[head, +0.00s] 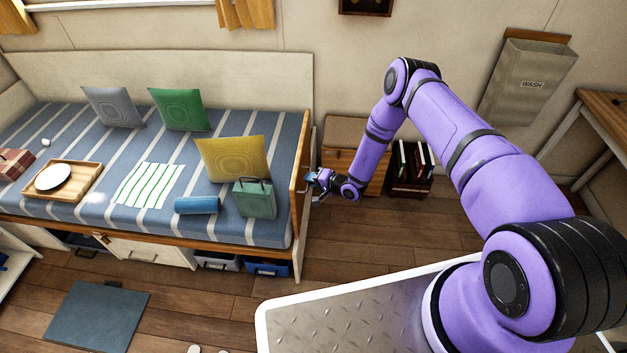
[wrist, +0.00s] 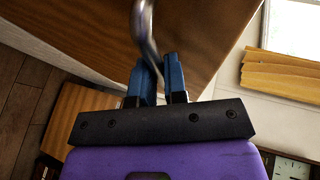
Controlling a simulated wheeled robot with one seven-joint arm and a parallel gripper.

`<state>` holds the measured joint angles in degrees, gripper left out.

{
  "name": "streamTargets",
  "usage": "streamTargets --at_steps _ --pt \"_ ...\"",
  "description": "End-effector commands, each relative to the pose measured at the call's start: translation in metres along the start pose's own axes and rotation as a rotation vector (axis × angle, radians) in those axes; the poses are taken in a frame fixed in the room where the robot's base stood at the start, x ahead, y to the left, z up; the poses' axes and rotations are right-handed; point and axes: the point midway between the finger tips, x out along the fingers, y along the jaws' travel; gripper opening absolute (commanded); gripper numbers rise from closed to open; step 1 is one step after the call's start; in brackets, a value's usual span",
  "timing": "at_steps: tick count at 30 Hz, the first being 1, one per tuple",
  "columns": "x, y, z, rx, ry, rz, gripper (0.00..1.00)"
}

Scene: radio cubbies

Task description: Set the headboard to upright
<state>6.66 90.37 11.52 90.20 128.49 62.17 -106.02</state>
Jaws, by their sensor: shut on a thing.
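The headboard (head: 299,187) is a wooden panel at the right end of the bed (head: 110,222). It stands roughly upright in the head view; I cannot tell its exact tilt. In the wrist view its brown wooden face (wrist: 215,35) fills the upper middle. A curved metal handle (wrist: 143,22) runs down from the top of the wrist view, between my fingers. My gripper (head: 311,179) is at the headboard's outer side, with its blue fingers (wrist: 159,72) shut on the handle. The fingers partly hide the lower part of the handle.
A wooden cabinet (head: 345,131) and a low shelf of books (head: 410,165) stand behind my arm against the wall. Cushions, a green bag (head: 255,200) and a blue roll (head: 197,205) lie on the bed. The floor (head: 420,232) right of the bed is clear.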

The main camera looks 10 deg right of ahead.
Motion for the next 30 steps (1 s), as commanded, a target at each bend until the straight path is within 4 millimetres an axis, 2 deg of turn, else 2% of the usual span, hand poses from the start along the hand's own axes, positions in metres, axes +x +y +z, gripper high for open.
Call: streamTargets --at_steps 1,6,7,10,19,22,26,30 --pt "0.006 -0.008 0.002 0.0 -0.002 -0.015 0.0" --pt "0.007 -0.009 0.002 -0.001 -0.003 -0.018 0.0" --pt "0.007 -0.009 0.002 -0.001 -0.003 -0.018 0.15" --pt "0.007 -0.009 0.002 -0.001 -0.003 -0.017 0.37" --pt "0.004 -0.007 0.002 -0.001 -0.004 -0.014 0.37" --pt "-0.002 -0.006 0.002 -0.001 -0.004 -0.012 0.37" --pt "-0.021 -0.005 0.001 0.0 -0.002 -0.01 0.37" --pt "-0.048 -0.004 0.0 0.002 -0.001 -0.009 0.37"
